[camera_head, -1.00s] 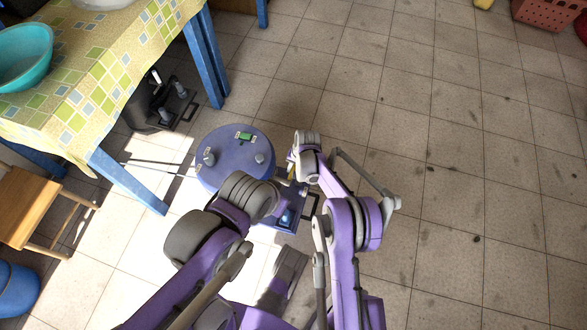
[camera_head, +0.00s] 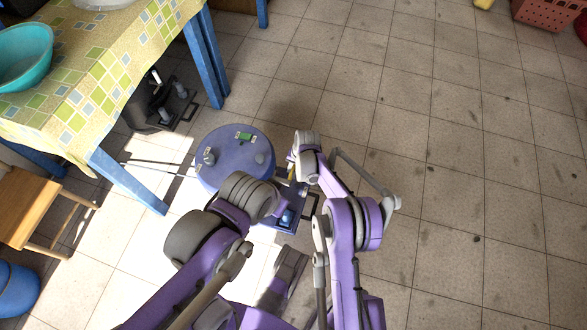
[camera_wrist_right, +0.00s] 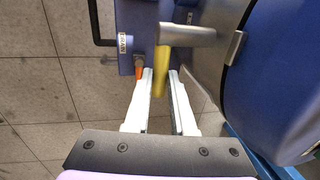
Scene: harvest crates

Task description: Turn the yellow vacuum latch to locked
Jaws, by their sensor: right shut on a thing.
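The yellow vacuum latch (camera_wrist_right: 161,73) is a lever on a grey shaft beside the blue drum. In the right wrist view it passes between the two white fingers of my right gripper (camera_wrist_right: 164,85), which is shut on it. In the head view only a sliver of yellow (camera_head: 291,170) shows by my right wrist, left of the arm. The blue drum (camera_head: 231,172) has a green part on its lid. My left arm reaches in front of the drum, and its gripper is hidden behind its own links.
An orange marker (camera_wrist_right: 138,73) sits by the latch on the blue base plate (camera_wrist_right: 126,17), which has a black handle (camera_wrist_right: 97,30). A cloth-covered table (camera_head: 95,85) with a turquoise bowl (camera_head: 27,60) stands left, near a wooden stool (camera_head: 30,210).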

